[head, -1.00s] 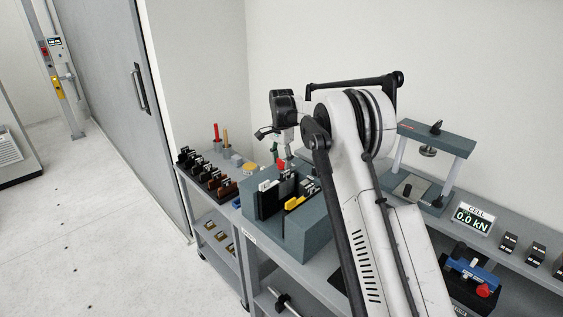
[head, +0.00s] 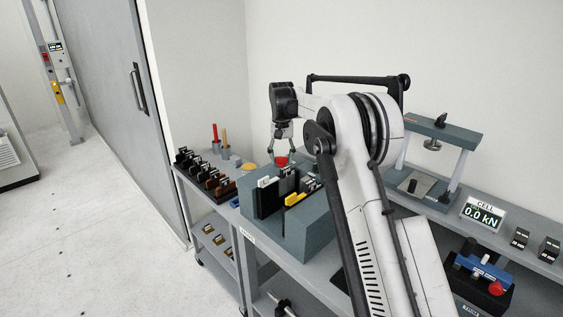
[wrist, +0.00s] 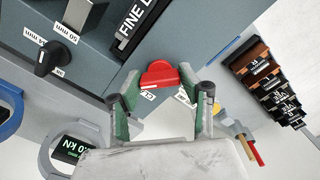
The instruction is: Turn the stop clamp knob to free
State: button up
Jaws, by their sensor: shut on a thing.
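A red knob (wrist: 158,75) sits on the grey-blue fixture (wrist: 95,50), with small white labels below it, one starting "CL" and the other partly hidden. My gripper (wrist: 160,77) is shut on the knob, one fingertip at each side of it. In the head view the red knob (head: 282,161) shows at the back of the fixture (head: 309,233), under my gripper (head: 282,150). The knob's exact pointing is hard to read.
A black lever knob (wrist: 50,58) marked in mm stands on the same fixture, left in the wrist view. A rack of dark and brown blocks (head: 205,178) is left of the fixture. A press frame (head: 437,160) and a "0.0 kN" display (head: 482,215) stand right.

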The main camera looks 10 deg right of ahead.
jog(key=n+b, duration=0.1)
jog(key=n, duration=0.3)
jog(key=shift+n, duration=0.3)
jog(key=shift+n+b, duration=0.5)
jog(key=shift+n, duration=1.4)
jog(key=o, duration=1.1)
jog(key=shift+o, duration=0.2)
notch_tip(320, 180, up, 12)
jog(key=shift+r, duration=0.15)
